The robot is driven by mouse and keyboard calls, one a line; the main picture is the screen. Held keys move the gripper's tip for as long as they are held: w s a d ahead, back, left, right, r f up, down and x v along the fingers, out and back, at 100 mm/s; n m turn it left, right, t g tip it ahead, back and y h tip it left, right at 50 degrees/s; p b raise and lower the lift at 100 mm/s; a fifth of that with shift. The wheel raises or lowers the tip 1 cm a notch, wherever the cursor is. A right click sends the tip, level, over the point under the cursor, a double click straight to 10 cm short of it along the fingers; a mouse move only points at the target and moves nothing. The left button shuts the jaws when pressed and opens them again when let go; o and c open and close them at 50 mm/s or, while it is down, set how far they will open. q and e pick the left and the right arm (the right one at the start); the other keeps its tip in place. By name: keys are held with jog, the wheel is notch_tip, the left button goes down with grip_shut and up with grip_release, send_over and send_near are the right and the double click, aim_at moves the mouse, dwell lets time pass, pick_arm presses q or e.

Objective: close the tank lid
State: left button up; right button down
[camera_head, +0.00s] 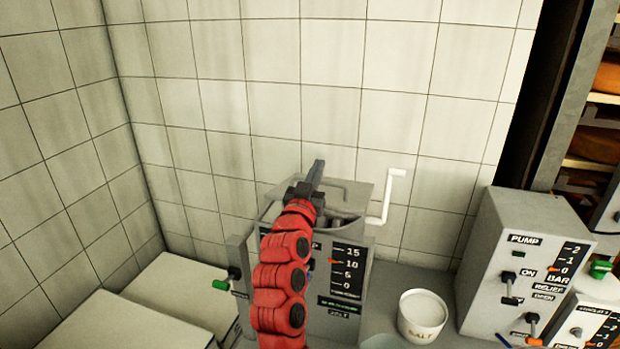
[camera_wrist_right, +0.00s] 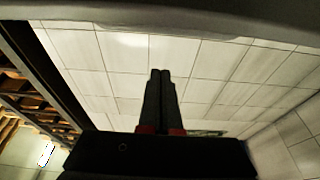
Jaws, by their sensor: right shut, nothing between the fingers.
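The grey tank (camera_head: 318,315) stands against the tiled wall in the head view, with a scale of numbers on its front. Its grey lid (camera_head: 352,187) shows at the top back, partly hidden behind my gripper; it looks raised, but its exact tilt is hard to tell. A white crank handle (camera_head: 385,200) sticks up at the tank's right. My right gripper (camera_head: 319,166) is shut and empty, above the tank top beside the lid, fingers pointing up and away. Whether it touches the lid is unclear. Its closed fingers also show in the wrist view (camera_wrist_right: 161,76). My left gripper is out of view.
A white salt tub (camera_head: 422,316) stands right of the tank. A grey pump box (camera_head: 520,265) with levers is further right, near shelves of cheese wheels (camera_head: 597,145). White boxes (camera_head: 180,290) lie at left. A green-tipped lever (camera_head: 221,285) juts from the tank's left.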

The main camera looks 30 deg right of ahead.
jog(key=f, duration=0.3)
jog(key=shift+w+d, duration=0.25)
jog(key=shift+d, duration=0.05)
jog(key=shift+f, duration=0.4)
jog(key=shift+a, duration=0.1)
jog(key=shift+t+h, duration=0.3)
jog(key=shift+h, duration=0.1)
jog(key=f+b, duration=0.1)
jog(key=b, duration=0.2)
jog(key=f+b, duration=0.2)
jog(key=b, duration=0.2)
jog(key=s+a+f+b, duration=0.1)
jog(key=b, duration=0.2)
jog(key=shift+a+f, duration=0.1)
jog(key=shift+f, duration=0.05)
jog(key=shift+r, duration=0.25)
